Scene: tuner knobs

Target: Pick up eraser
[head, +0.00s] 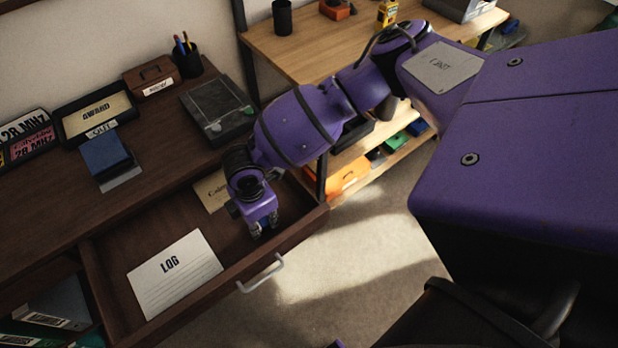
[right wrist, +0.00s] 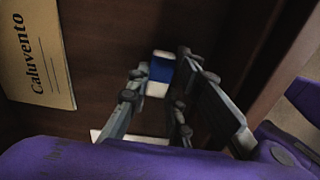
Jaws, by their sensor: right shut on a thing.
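The eraser (right wrist: 159,73), a small block with a blue middle and white ends, sits between the fingertips of my right gripper in the right wrist view. My right gripper (right wrist: 160,78) is shut on it. In the head view my right gripper (head: 262,224) points down into the right part of the open desk drawer (head: 110,259), near its front wall. The fingers hide most of the eraser there. I cannot tell whether the eraser still touches the drawer floor. My left gripper is not in view.
A white LOG sheet (head: 174,276) and a tan Caluvento card (head: 211,190) lie in the drawer. The drawer's front wall with its handle (head: 262,273) is close to the gripper. A dark case (head: 217,110) and a blue-topped block (head: 108,156) stand on the desk.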

